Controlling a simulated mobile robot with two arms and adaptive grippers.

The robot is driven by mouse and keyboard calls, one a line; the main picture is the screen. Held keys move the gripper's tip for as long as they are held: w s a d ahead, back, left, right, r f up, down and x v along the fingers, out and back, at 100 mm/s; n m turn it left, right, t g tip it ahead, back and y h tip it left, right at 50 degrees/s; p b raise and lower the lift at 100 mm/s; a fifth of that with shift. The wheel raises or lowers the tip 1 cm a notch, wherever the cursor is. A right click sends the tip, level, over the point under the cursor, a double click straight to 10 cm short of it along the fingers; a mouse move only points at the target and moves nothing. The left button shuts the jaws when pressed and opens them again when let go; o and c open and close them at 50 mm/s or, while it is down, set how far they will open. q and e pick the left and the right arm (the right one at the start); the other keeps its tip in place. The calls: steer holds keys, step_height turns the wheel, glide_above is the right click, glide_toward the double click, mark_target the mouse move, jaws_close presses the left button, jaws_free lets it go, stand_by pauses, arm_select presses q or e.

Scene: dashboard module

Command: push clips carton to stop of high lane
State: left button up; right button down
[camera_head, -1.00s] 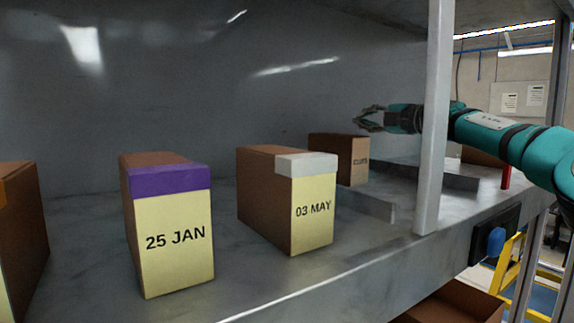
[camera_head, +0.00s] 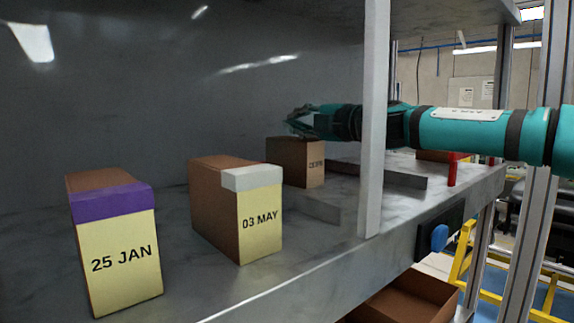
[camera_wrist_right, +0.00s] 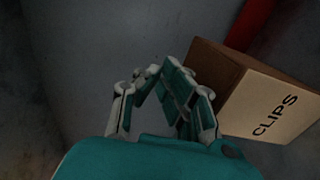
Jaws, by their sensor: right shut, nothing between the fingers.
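The clips carton (camera_head: 314,170) is a brown box with a pale label, upright on the grey shelf behind the white post. It also shows at the right of the right wrist view (camera_wrist_right: 262,105), with "CLIPS" on its label. My right gripper (camera_head: 290,122) reaches in from the right, above and behind the carton in the head view. In the right wrist view its fingers (camera_wrist_right: 158,76) are closed together and empty, left of the carton; contact cannot be told. A red piece (camera_head: 452,170) stands at the right shelf end. My left gripper is out of view.
Low grey rails (camera_head: 380,176) (camera_head: 312,206) stand on the shelf near the carton. The white post (camera_head: 373,130) stands in front of my right arm. The 03 MAY carton (camera_head: 259,220) and 25 JAN carton (camera_head: 122,262) stand at the left. A red bar (camera_wrist_right: 250,22) shows behind the carton.

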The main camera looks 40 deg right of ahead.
steer(key=s+a+p, duration=0.1)
steer(key=s+a, duration=0.1)
steer(key=a, duration=0.3)
steer(key=f, duration=0.3)
steer(key=f+p, duration=0.1)
steer(key=f, duration=0.3)
steer(key=f+p, duration=0.1)
steer(key=f, duration=0.2)
steer(key=shift+w+d+f, duration=0.2)
steer(key=shift+d, duration=0.05)
steer(key=shift+d+r+p, duration=0.2)
steer(key=shift+r+p, duration=0.1)
steer(key=shift+p, duration=0.3)
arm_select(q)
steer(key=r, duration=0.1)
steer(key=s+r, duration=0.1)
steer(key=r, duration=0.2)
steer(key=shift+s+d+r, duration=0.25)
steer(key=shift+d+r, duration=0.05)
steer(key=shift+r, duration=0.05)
arm_select(e)
steer(key=shift+f, duration=0.1)
steer(key=shift+w+d, duration=0.1)
steer(key=shift+d, duration=0.05)
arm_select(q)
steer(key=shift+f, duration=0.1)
arm_select(e)
steer(key=shift+w+f, duration=0.1)
